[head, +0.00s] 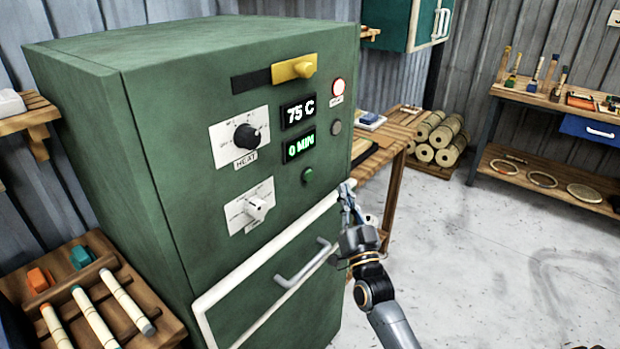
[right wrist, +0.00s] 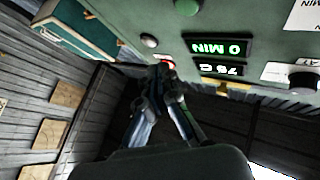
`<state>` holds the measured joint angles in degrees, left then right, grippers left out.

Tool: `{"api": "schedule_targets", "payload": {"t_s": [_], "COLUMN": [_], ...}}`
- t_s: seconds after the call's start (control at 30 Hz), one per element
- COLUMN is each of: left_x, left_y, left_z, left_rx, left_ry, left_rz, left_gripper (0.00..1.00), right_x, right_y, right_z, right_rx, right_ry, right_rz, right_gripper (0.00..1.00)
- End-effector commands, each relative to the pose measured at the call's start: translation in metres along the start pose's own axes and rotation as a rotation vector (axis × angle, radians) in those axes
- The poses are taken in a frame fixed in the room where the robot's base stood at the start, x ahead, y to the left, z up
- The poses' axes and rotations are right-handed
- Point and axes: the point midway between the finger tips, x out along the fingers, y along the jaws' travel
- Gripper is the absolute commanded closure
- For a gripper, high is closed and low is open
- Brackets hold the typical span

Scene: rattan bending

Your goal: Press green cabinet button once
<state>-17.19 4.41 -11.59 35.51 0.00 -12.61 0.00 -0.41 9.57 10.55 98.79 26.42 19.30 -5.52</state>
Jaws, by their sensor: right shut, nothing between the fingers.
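The green cabinet (head: 150,130) fills the left and middle of the head view. Its small round green button (head: 307,175) sits on the front panel below the 0 MIN display (head: 299,146). The button also shows at the top edge of the right wrist view (right wrist: 187,7), where the panel appears upside down. My right gripper (head: 346,190) is shut and empty, to the right of the button near the cabinet's right front edge. In the right wrist view its closed fingertips (right wrist: 162,74) appear apart from the button. My left gripper is not in view.
The panel also holds a heat knob (head: 246,136), a lower knob (head: 256,208), a yellow switch (head: 294,68), a lit red-rimmed lamp (head: 339,87) and a grey button (head: 336,128). A door handle (head: 303,263) projects below. A wooden table (head: 398,140) stands behind my right gripper. Floor at right is clear.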

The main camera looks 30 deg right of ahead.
Motion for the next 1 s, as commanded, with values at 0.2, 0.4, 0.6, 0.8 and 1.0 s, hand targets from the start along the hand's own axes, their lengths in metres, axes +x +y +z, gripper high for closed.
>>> {"api": "schedule_targets", "payload": {"t_s": [0.2,0.4,0.6,0.8,1.0], "left_x": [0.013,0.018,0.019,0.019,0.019], "left_y": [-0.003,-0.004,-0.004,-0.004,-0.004], "left_z": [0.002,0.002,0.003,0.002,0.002], "left_rx": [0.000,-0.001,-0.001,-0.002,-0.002], "left_ry": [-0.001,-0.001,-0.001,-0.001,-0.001], "left_rz": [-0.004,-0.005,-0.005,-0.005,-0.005], "left_gripper": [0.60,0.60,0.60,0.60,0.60], "right_x": [0.022,0.038,0.045,0.047,0.046], "right_y": [-0.017,-0.028,-0.034,-0.035,-0.034], "right_z": [0.018,0.029,0.033,0.034,0.034], "right_rx": [0.002,0.000,-0.001,-0.001,-0.001], "right_ry": [0.002,0.001,0.001,0.000,0.000], "right_rz": [-0.001,0.000,-0.001,-0.001,-0.001], "right_gripper": [1.00,1.00,1.00,1.00,1.00]}}
